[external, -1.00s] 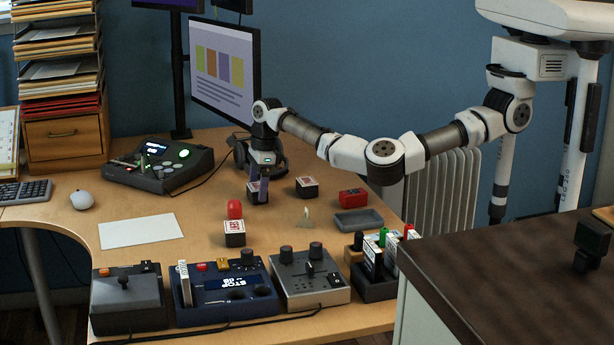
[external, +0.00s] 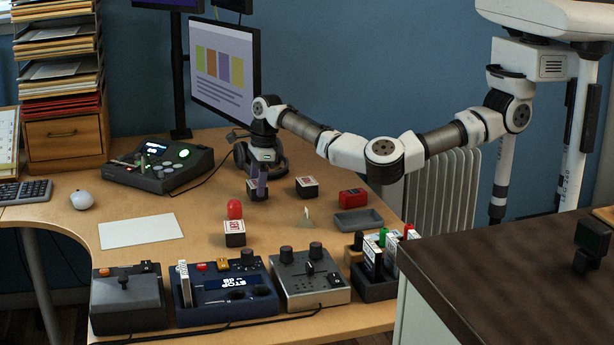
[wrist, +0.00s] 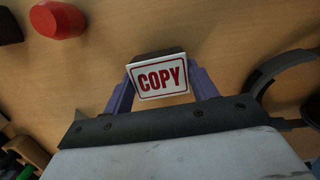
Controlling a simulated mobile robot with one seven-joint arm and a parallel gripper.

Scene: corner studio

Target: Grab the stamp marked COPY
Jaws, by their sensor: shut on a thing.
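The stamp marked COPY (wrist: 160,78) fills the middle of the wrist view, its white face with red letters and red border turned to the camera. It sits between the two purple fingers of my gripper (external: 261,189), which is shut on it. In the external view the stamp (external: 251,188) is a small dark block with a pale label, partly hidden by a finger. It appears at or just above the desk; the gap under it cannot be told.
A red-handled stamp (external: 235,227) stands in front, another dark stamp (external: 307,188) to the right. A red box (external: 353,198) and grey tray (external: 358,222) lie farther right. The monitor (external: 225,70) stands behind my gripper. White paper (external: 140,231) lies to the left.

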